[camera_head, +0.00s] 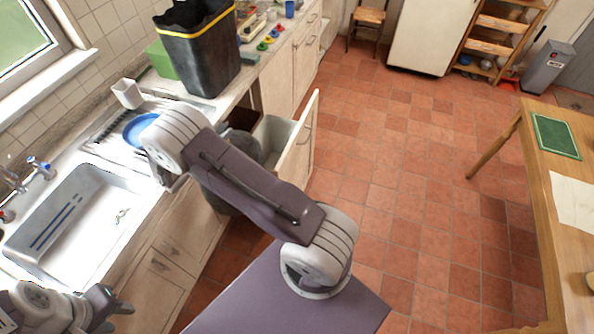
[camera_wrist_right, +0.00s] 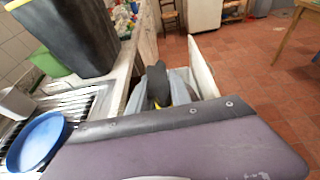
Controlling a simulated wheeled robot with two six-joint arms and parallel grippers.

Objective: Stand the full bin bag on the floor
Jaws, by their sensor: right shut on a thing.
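The bin bag (camera_head: 240,145) looks like a dark grey rounded bulk beside the open cupboard front, mostly hidden behind my right arm in the head view. In the right wrist view a dark upright shape with a bit of yellow (camera_wrist_right: 157,85) shows over the open drawer; I take it for the bag's gathered top at my right gripper. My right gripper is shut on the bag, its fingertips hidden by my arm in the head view. My left gripper (camera_head: 115,305) is over the counter front at lower left, empty, with its fingers apart.
An open pull-out drawer with a pale bin (camera_head: 275,135) stands out from the counter. A tall black container with yellow rim (camera_head: 198,60) and a blue plate (camera_head: 138,130) are on the counter by the sink (camera_head: 75,220). The tiled floor (camera_head: 400,150) is clear, with a table (camera_head: 540,200) at right.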

